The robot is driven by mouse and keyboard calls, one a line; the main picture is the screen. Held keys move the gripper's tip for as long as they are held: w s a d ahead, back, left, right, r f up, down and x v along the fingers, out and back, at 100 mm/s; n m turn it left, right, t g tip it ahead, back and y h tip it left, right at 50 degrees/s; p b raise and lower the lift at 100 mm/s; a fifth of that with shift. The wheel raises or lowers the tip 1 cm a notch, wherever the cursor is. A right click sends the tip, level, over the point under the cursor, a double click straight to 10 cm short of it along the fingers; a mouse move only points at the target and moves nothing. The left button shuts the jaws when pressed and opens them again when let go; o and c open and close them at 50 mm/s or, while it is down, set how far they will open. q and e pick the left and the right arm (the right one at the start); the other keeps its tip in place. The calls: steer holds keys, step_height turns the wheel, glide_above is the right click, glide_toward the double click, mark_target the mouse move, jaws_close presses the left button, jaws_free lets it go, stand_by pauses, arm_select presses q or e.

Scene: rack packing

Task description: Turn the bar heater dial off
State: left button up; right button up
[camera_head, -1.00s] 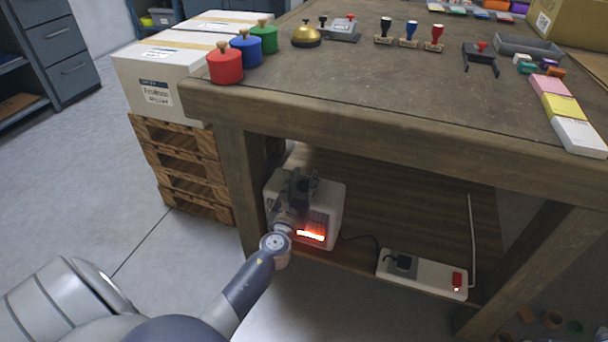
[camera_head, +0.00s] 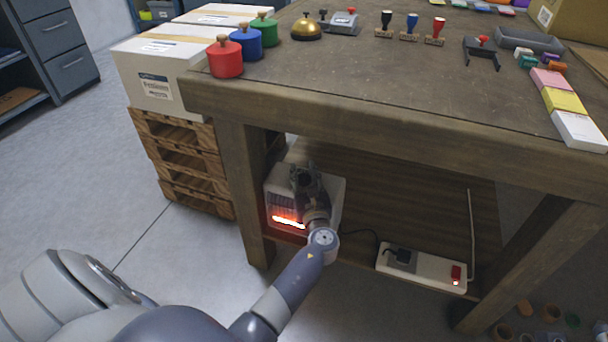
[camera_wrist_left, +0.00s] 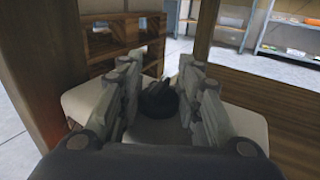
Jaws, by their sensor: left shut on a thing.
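The bar heater (camera_head: 276,187) is a white box on the lower shelf of the wooden bench, with its bar (camera_head: 289,222) glowing orange-red on the front. My left gripper (camera_head: 303,168) is over the heater's top and hides part of its right side. In the left wrist view, the black dial (camera_wrist_left: 159,100) stands on the heater's white top (camera_wrist_left: 160,130) between the two fingers of my left gripper (camera_wrist_left: 160,85), which is shut on it. The dial's setting marks cannot be read. My right gripper is not in view.
A white power strip (camera_head: 428,268) with a plug and a lit red switch lies right of the heater. Bench legs (camera_head: 243,190) and the tabletop edge (camera_head: 400,130) frame the shelf. Boxes on a wooden pallet (camera_head: 180,150) stand to the left. Stamps and pots cover the tabletop.

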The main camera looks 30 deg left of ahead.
arm_select(q)
steer(key=o, duration=1.1)
steer(key=v, duration=1.2)
